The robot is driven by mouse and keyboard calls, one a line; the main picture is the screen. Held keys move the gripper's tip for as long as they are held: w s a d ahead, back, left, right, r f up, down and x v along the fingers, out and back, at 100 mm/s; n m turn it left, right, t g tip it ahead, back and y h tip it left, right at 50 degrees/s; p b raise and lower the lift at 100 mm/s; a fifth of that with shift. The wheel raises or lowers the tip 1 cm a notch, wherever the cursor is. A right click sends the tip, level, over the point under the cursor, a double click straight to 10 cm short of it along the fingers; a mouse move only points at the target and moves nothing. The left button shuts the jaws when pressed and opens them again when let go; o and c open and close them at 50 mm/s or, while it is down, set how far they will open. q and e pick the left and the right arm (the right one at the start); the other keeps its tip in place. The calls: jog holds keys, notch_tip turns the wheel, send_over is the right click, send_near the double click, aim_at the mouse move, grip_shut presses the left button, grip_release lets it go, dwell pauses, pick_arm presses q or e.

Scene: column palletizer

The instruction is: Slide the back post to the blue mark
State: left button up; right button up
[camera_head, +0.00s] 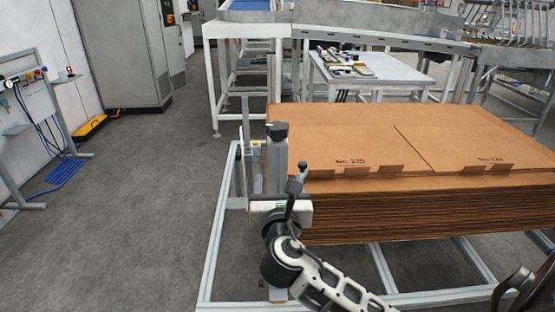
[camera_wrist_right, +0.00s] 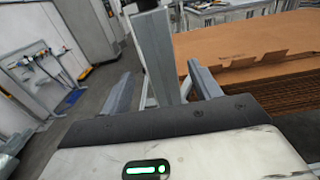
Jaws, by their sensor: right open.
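A grey upright post (camera_head: 278,165) with a dark cap stands at the left end of the cardboard stack in the head view. A thinner grey upright (camera_head: 245,122) stands a little left of it and farther away. I cannot tell for sure which is the back post. My right gripper (camera_head: 281,192) is at the capped post. In the right wrist view, my right gripper (camera_wrist_right: 160,72) is open, with a grey post (camera_wrist_right: 153,50) showing between its two fingers. I cannot see whether they touch it. No blue mark can be made out. My left gripper is not in view.
The flat cardboard stack (camera_head: 400,215) fills the right side on a pale metal frame (camera_head: 212,260). A white table (camera_head: 370,72) and a conveyor (camera_head: 345,34) stand behind. Grey floor (camera_head: 130,200) is clear on the left, before a cabinet (camera_head: 120,55).

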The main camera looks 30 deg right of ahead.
jog(key=x, duration=0.9)
jog(key=shift+w, duration=0.1)
